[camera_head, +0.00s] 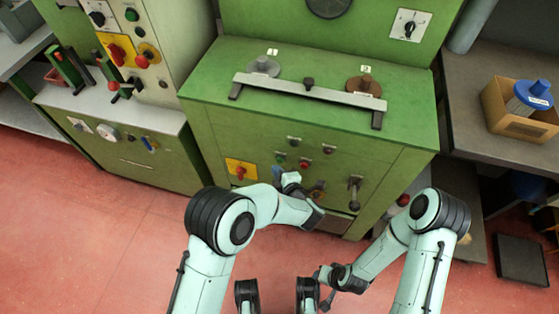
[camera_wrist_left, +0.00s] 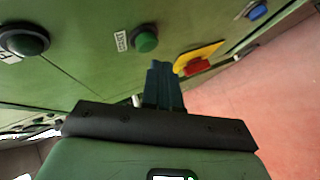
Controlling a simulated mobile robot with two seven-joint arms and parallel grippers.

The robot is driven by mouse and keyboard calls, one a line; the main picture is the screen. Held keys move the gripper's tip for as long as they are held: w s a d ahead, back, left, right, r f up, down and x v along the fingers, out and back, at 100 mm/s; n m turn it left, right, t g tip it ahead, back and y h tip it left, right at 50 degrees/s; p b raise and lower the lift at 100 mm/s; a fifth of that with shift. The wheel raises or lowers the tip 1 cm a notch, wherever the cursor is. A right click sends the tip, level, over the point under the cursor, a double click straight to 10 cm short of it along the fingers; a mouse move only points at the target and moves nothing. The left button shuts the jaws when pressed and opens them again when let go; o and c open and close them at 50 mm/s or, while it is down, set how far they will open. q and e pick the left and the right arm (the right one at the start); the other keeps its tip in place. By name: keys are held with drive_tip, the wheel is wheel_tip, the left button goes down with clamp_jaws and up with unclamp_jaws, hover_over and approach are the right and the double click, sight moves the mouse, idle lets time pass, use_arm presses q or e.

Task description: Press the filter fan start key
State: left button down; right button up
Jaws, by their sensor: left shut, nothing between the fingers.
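The green machine's front panel (camera_head: 262,133) carries several push buttons. A small green button (camera_head: 280,158) sits low on it, left of a red one (camera_head: 304,164). In the left wrist view, a green button (camera_wrist_left: 146,40) stands out beside a small white label (camera_wrist_left: 121,40) that I cannot read for certain. My left gripper (camera_head: 278,172) is at the panel just below the green button, shut and empty. In the left wrist view its fingertips (camera_wrist_left: 160,66) point at the panel close to the green button; contact cannot be told. My right gripper (camera_head: 327,300) is low and away from the panel; its fingers are unclear.
A yellow plate with a red switch (camera_head: 240,169) is left of my left gripper and shows in the left wrist view (camera_wrist_left: 197,62). A dark round button (camera_wrist_left: 25,40) is at the upper left there. A lever (camera_head: 354,190) projects from the panel's right. The red floor (camera_head: 110,225) is clear at left.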

use_arm(q)
drive_tip(key=shift+w, duration=0.1)
idle(0.3)
drive_tip(key=shift+w+d, duration=0.1)
drive_tip(key=shift+w, duration=0.2)
drive_tip(key=shift+w+d, duration=0.15)
drive_tip(key=shift+w, duration=0.25)
idle(0.6)
idle(0.4)
drive_tip(key=shift+s+a, duration=0.25)
drive_tip(key=shift+s, duration=0.55)
drive_tip(key=s, duration=0.1)
drive_tip(key=s+a+p, duration=0.1)
drive_tip(key=s, duration=0.2)
drive_tip(key=shift+s+a+p, duration=0.3)
drive_tip(key=shift+s, duration=0.1)
